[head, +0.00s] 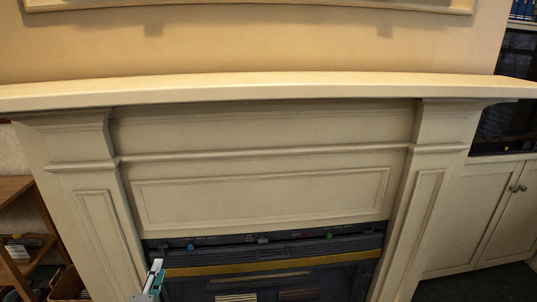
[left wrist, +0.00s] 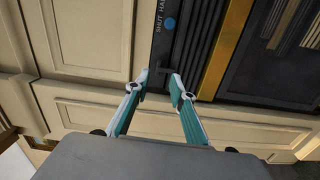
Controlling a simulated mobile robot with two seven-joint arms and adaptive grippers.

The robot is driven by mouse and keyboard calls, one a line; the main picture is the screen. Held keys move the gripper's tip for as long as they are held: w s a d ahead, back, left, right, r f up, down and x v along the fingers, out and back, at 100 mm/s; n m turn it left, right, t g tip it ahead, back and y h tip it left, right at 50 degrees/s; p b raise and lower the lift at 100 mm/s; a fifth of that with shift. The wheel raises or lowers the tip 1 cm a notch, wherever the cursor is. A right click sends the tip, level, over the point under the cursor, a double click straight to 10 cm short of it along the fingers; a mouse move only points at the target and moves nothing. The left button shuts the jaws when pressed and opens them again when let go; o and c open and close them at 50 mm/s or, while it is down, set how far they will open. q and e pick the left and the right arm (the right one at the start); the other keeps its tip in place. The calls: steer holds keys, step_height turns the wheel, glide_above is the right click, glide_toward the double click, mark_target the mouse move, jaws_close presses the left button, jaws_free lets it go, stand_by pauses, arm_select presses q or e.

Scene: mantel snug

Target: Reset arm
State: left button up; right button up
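My left gripper (head: 154,277) shows at the bottom left of the head view, in front of the left side of the fireplace opening. Its white and teal fingers also show in the left wrist view (left wrist: 160,82). There they stand apart with a gap between the tips and nothing held. Behind the tips in the wrist view is the dark slatted fireplace panel (left wrist: 196,52); I cannot tell whether they touch it. My right gripper is in neither view.
A cream mantelpiece (head: 265,90) spans the head view above the fireplace insert (head: 270,257). A wooden shelf unit (head: 20,235) stands at left, and a white cabinet (head: 490,215) at right. The mantel top looks bare.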

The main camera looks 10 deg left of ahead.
arm_select(q)
steer(key=s+d+f+m+g+h+p, duration=0.1)
steer(key=s+d+f+m+h, duration=0.2)
steer(key=s+d+m, duration=0.35)
steer(key=s+d+f+m+g+h, duration=0.1)
steer(key=s+d+f+m+h, duration=0.3)
steer(key=d+m, duration=0.35)
steer(key=s+d+f+m+g, duration=0.2)
steer(key=s+m, duration=0.3)
steer(key=s, duration=0.3)
steer(key=s+d+f+m+g, duration=0.3)
steer(key=s+d+m, duration=0.1)
steer(key=s, duration=0.4)
steer(key=shift+s+f+m+y+p, duration=0.15)
steer(key=shift+f+m+y+p, duration=0.15)
steer(key=shift+m+p, duration=0.25)
